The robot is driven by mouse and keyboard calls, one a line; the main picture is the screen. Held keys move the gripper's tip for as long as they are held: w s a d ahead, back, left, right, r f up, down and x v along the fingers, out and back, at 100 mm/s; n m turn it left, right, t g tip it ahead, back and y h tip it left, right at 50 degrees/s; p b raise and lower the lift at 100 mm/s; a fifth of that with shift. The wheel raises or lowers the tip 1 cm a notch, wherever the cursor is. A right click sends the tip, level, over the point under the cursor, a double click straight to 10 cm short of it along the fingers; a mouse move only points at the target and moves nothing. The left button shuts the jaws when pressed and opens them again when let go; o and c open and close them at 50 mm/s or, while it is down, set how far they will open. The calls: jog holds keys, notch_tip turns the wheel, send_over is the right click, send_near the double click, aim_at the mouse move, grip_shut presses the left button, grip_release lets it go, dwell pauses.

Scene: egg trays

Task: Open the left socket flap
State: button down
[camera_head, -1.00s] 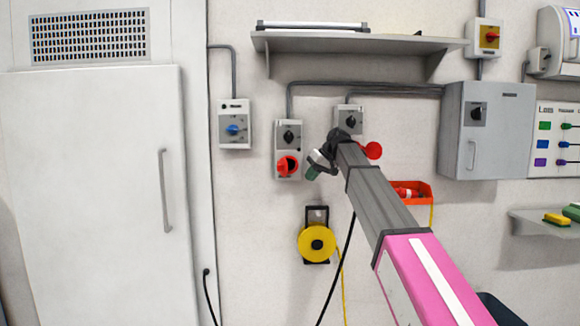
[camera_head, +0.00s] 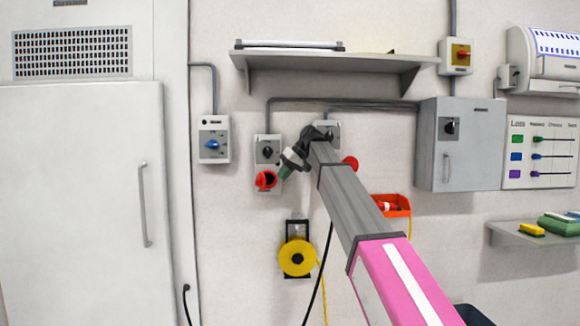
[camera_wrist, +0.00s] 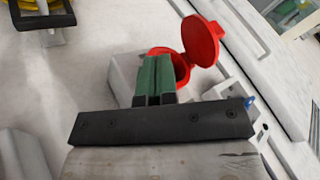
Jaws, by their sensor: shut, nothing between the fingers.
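The left socket is a grey box (camera_head: 267,149) on the wall with a black knob and a round red socket (camera_head: 266,180) below it. In the wrist view, its red flap (camera_wrist: 203,40) stands swung away from the red socket ring (camera_wrist: 158,50), so the flap is open. My gripper (camera_head: 284,172) is just right of this socket. Its green fingers (camera_wrist: 155,75) are together and empty, and they cover part of the ring. I cannot tell whether they touch it. The right socket box (camera_head: 333,130) is partly behind my arm, with a red part (camera_head: 350,162) showing beside it.
A grey box with a blue knob (camera_head: 213,139) is to the left, beside a large white door (camera_head: 80,200). A yellow reel (camera_head: 297,257) hangs below.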

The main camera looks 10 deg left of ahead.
aim_at(264, 182)
jog(key=a, duration=0.1)
jog(key=s+a+f, duration=0.1)
jog(key=a+f, duration=0.1)
jog(key=shift+s, duration=0.25)
jog(key=shift+s+a, duration=0.55)
jog(key=shift+a, duration=0.2)
jog(key=shift+s+a+m+t, duration=0.2)
jog(key=shift+s+m+t, duration=0.2)
jog(key=shift+m, duration=0.1)
jog(key=shift+s+a+m+t, duration=0.5)
jog(key=shift+s+m+t, duration=0.25)
jog(key=shift+m, duration=0.45)
jog(key=m+t, duration=0.1)
jog(key=a+m+h, duration=0.1)
jog(key=shift+s+a+m+t, duration=0.25)
jog(key=shift+s+m+t, duration=0.1)
jog(key=shift+s+m, duration=0.05)
jog(key=shift+s+a+r+m+t+h, duration=0.15)
jog(key=shift+a+m+t+h, duration=0.25)
jog(key=shift+a+m, duration=0.5)
jog(key=shift+s+a+f+m+t+h, duration=0.15)
jog(key=shift+a+m+t+h, duration=0.2)
jog(key=shift+a+m, duration=0.55)
jog(key=shift+a+r, duration=0.1)
jog(key=shift+a, duration=0.1)
